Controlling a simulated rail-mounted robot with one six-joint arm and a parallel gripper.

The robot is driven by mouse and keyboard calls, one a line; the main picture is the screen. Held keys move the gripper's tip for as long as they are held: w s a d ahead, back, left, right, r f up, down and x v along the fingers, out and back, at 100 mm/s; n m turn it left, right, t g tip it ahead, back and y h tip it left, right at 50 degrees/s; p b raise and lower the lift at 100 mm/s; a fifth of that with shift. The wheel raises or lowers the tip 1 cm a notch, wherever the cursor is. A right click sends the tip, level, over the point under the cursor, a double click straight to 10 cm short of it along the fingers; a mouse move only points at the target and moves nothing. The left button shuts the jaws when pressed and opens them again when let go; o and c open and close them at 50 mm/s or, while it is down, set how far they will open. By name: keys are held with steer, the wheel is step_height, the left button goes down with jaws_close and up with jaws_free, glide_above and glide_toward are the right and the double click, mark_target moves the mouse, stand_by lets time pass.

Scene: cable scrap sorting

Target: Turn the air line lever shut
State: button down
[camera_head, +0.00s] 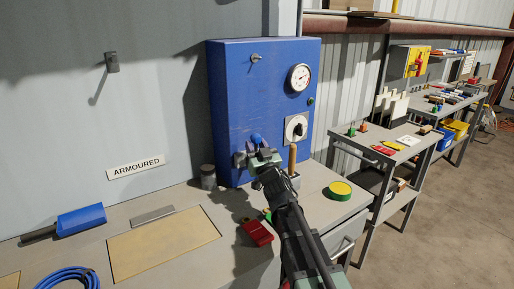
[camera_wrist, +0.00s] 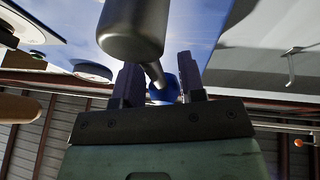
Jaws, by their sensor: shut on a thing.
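The air line lever has a blue grip (camera_head: 256,139) and sits low on the front of a blue cabinet (camera_head: 235,100). My gripper (camera_head: 259,155) is at the lever, in front of the cabinet's lower part. In the wrist view the two dark fingers of my gripper (camera_wrist: 158,80) stand on either side of the blue grip (camera_wrist: 166,90), shut on it. A grey cylindrical fitting (camera_wrist: 132,30) with a thin stem looms close to the camera there and hides part of the view. The lever's exact angle is hard to tell.
The cabinet also carries a pressure gauge (camera_head: 300,77) and a rotary switch (camera_head: 296,128). On the bench are a grey can (camera_head: 208,177), a red object (camera_head: 257,233), a green-and-yellow roll (camera_head: 340,190), a blue scoop (camera_head: 81,219) and blue cable (camera_head: 68,279). Shelves stand at right.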

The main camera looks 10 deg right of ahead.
steer(key=c, duration=0.7)
jaws_free()
steer(key=shift+a, duration=0.1)
steer(key=shift+r, duration=0.1)
steer(key=shift+s, duration=0.1)
steer(key=b+v, duration=0.4)
steer(key=v, duration=0.6)
steer(key=shift+s, duration=0.35)
